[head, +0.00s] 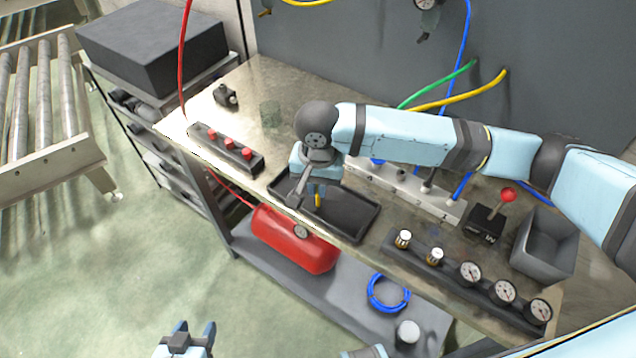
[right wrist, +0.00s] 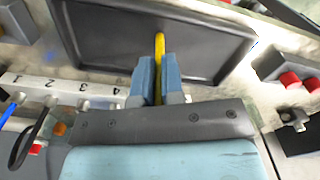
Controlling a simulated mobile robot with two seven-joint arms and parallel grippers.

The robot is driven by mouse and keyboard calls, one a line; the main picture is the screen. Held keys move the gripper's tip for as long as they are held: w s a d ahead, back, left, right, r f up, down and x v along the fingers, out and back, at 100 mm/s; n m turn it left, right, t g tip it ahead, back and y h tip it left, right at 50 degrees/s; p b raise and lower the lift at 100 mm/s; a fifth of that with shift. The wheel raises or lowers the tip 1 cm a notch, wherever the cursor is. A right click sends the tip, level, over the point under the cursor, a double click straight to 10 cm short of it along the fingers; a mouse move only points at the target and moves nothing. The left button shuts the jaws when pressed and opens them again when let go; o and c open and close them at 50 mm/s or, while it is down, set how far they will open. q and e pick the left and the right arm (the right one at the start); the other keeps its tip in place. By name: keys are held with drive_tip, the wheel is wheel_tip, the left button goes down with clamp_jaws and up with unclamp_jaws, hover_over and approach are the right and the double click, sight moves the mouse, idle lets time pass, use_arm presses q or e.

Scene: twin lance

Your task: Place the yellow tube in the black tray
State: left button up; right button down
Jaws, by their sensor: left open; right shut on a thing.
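The black tray (head: 352,217) lies on the bench top near its front edge in the head view. The right wrist view shows the tray (right wrist: 210,50) under and ahead of my right gripper. My right gripper (head: 318,192) points down over the tray. It is shut on the yellow tube (right wrist: 159,48), which shows between the blue fingers (right wrist: 157,82) and sticks out past them. A small piece of the yellow tube (head: 318,201) shows in the head view. Whether the tube touches the tray floor I cannot tell. My left gripper (head: 195,334) is open and empty at the bottom, off the bench.
A white numbered manifold (head: 440,204) stands behind the tray. A block with red knobs (head: 228,147) is to its left, and a gauge strip (head: 470,272) to its right. A grey bin (head: 545,244) and red-knobbed lever (head: 490,215) stand farther right. A red tank (head: 290,240) sits below.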

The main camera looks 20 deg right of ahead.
drive_tip(key=c, duration=1.2)
unclamp_jaws()
drive_tip(key=shift+f, duration=0.1)
drive_tip(key=shift+c, duration=0.2)
wheel_tip(320, 180, up, 12)
drive_tip(key=shift+p, duration=0.4)
